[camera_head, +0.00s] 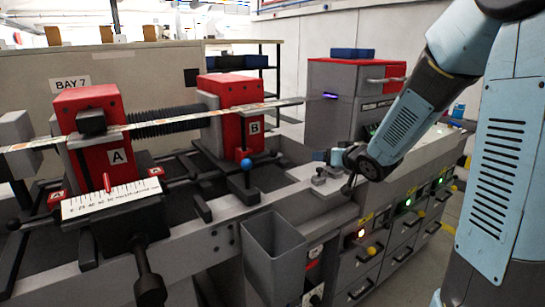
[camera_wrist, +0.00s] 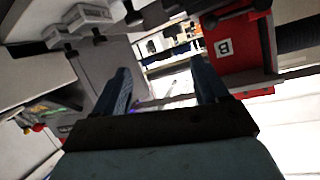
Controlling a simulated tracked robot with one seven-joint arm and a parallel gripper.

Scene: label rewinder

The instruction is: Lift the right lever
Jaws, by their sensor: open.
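A lever with a blue ball knob (camera_head: 246,163) stands upright in front of the red block marked B (camera_head: 230,105). Two small grey blocks with dark lever-like parts (camera_head: 319,179) sit on the grey ledge right of it; they show at the upper left of the wrist view (camera_wrist: 88,18). I cannot tell for sure which of these is the right lever. My gripper (camera_head: 325,156) is just above and beside the small blocks, pointing left. In the wrist view its two blue fingers (camera_wrist: 162,80) are apart with nothing between them.
A grey open bin (camera_head: 273,255) hangs at the front. Red block A (camera_head: 95,140) and a ruler scale (camera_head: 110,198) are at the left. A grey and red cabinet (camera_head: 340,105) stands behind my gripper. Lit buttons (camera_head: 361,234) line the right front.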

